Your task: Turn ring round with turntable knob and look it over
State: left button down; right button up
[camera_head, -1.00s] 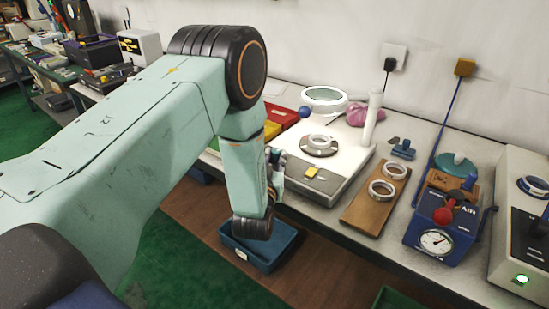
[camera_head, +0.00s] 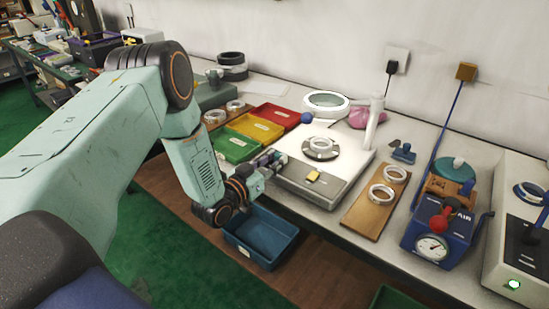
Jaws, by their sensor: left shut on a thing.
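A pale metal ring (camera_head: 320,143) lies flat on the dark round plate of the turntable (camera_head: 345,163), a white-topped box with a grey front. A small yellow piece (camera_head: 313,176) sits at its front. My left gripper (camera_head: 272,160) is at the left side of the turntable box, low beside its edge. It is shut on the turntable knob, which its fingers mostly hide. My right gripper is not in view.
A magnifier ring (camera_head: 326,101) and white post (camera_head: 374,125) stand behind the turntable. A wooden board (camera_head: 364,213) with two rings and a blue gauge unit (camera_head: 433,243) are to the right. Red (camera_head: 275,115), yellow (camera_head: 256,128) and green (camera_head: 234,146) trays are left; a blue bin (camera_head: 263,236) is below.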

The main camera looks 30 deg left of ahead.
pick_arm(q)
jog(key=shift+m+h, duration=0.4)
jog(key=shift+h, duration=0.2)
jog(key=c, duration=1.1)
grip_release()
jog(key=shift+o, duration=0.2)
jog(key=v, duration=1.2)
